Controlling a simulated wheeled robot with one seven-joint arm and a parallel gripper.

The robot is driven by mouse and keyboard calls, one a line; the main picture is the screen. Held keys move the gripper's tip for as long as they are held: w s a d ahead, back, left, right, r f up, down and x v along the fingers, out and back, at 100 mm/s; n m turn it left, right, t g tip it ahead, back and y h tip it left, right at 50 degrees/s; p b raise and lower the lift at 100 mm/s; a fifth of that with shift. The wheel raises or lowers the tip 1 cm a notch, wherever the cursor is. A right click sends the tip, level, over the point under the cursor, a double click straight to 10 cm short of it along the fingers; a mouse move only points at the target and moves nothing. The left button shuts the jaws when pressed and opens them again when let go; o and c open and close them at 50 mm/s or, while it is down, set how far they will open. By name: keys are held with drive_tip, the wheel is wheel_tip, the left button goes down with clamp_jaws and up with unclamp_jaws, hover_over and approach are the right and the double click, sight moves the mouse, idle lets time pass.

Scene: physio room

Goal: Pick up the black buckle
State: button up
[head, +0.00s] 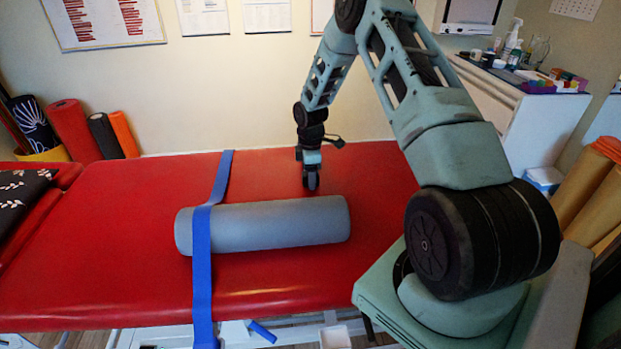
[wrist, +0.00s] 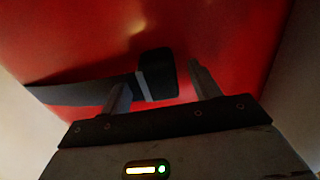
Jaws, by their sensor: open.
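My gripper (head: 311,184) is above the red treatment table, just behind the grey roller in the head view. In the wrist view my gripper (wrist: 157,76) is open, with one finger on each side of the black buckle (wrist: 158,74). The buckle sits at the end of a dark strap (wrist: 75,94) that runs off to the left, passing the left finger. I cannot tell whether either finger touches the buckle. The buckle cannot be made out in the head view.
A grey foam roller (head: 285,222) lies across the red table (head: 110,225). A blue strap (head: 203,250) runs over its left end and hangs off the front edge. A white cabinet (head: 530,122) with bottles stands at right; rolled mats (head: 72,130) stand at left.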

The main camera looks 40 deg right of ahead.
drive_tip(key=shift+f, duration=0.1)
drive_tip(key=c, duration=1.1)
